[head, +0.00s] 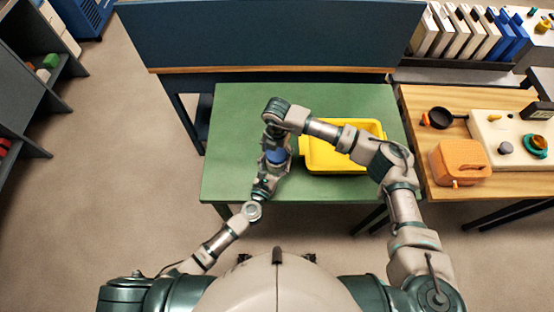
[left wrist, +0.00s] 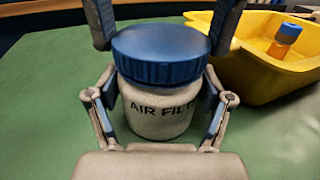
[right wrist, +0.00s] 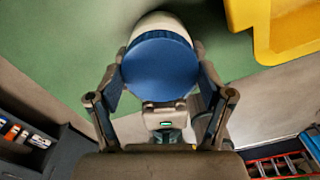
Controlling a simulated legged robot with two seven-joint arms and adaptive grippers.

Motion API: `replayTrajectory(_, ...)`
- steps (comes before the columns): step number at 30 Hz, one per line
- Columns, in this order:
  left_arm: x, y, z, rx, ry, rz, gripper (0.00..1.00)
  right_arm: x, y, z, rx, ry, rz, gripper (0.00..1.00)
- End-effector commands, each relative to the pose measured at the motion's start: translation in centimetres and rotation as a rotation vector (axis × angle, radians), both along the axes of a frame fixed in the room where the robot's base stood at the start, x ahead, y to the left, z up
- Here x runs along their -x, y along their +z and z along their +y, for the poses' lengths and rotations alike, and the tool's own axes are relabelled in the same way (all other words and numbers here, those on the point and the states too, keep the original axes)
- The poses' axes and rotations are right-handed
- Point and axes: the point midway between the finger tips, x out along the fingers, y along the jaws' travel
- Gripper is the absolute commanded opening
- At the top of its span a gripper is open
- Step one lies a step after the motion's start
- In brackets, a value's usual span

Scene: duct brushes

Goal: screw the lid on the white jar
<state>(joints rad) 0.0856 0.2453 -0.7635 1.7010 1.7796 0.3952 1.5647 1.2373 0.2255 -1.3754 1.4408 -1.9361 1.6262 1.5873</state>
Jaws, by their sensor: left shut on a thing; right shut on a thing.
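The white jar (left wrist: 160,120), with dark lettering partly covered on its front, stands upright on the green table. The blue ribbed lid (left wrist: 160,53) sits over its mouth and looks about level. I cannot tell how far it is threaded. My left gripper (left wrist: 163,100) is shut on the jar body, one finger on each side. My right gripper (right wrist: 160,75) reaches down from above and is shut on the lid (right wrist: 158,66), with a finger on either side. In the head view the arms hide most of the jar, and a patch of blue (head: 277,156) shows between them.
A yellow bin (left wrist: 232,80) stands right of the jar, with an orange bottle (left wrist: 284,42) with a blue cap in it. The green table (head: 235,110) is clear to the left. A wooden table (head: 415,105) with an orange container (head: 460,160) adjoins on the right.

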Motion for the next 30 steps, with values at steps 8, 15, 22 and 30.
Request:
replayTrajectory(8,0.3,0.1,-0.4,0.001,-0.01,-0.003,0.0,-0.4,-0.1,-0.2,0.002,-0.272,-0.009,0.38)
replayTrajectory(15,0.2,0.1,-0.3,0.002,-0.007,-0.001,0.0,-0.2,0.0,-0.2,0.002,-0.268,-0.007,1.0)
replayTrajectory(22,0.1,0.1,-0.2,0.002,-0.004,-0.001,0.0,-0.2,0.1,-0.1,0.001,-0.266,-0.006,1.0)
replayTrajectory(30,0.1,0.1,-0.1,0.002,-0.003,-0.001,0.0,-0.2,3.0,-0.1,0.0,-0.264,-0.006,1.0)
